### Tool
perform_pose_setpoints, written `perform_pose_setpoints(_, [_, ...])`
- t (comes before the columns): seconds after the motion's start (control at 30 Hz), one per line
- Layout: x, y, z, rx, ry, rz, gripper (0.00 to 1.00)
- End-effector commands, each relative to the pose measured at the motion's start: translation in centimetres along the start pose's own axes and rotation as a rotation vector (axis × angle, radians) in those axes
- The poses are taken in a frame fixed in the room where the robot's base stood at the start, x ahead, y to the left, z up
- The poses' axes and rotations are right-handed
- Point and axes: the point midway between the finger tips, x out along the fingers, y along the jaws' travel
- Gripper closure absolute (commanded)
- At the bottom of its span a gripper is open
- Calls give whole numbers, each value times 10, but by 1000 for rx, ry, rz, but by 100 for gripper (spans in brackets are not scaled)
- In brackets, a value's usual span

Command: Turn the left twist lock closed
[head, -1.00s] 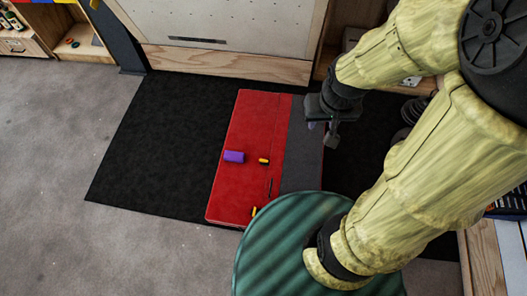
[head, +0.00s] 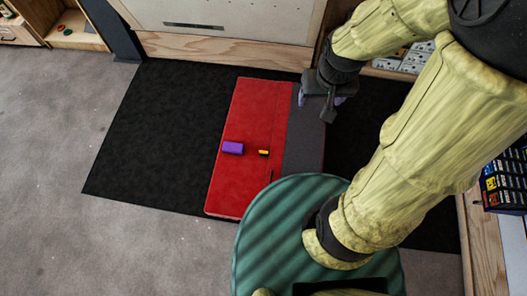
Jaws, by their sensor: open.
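A red pad (head: 248,112) with a dark grey strip (head: 305,135) along its right side lies on a black mat. A small yellow-and-black piece (head: 263,153), which looks like a twist lock, sits on the red part near a dark seam. It is too small to tell whether it is turned open or closed. My gripper (head: 326,108) is open and empty, above the far right of the pad, apart from the yellow-and-black piece. My green base hides the near right end of the pad.
A purple block (head: 233,148) lies on the pad, left of the yellow-and-black piece. The black mat (head: 155,130) is clear to the left. A pale board (head: 220,17) with a wooden lower edge stands behind. A shelf with colored boxes (head: 505,180) stands at right.

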Motion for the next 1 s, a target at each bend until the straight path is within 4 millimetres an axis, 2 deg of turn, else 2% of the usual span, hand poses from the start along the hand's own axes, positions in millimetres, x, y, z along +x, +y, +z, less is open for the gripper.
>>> perform_pose_setpoints(0.03, [24,-2,-3,-1,-6,0,29])
perform_pose_setpoints(0.57, [217,-33,-68,16,-75,4,29])
perform_pose_setpoints(1.0, [397,-67,-104,52,-131,5,29])
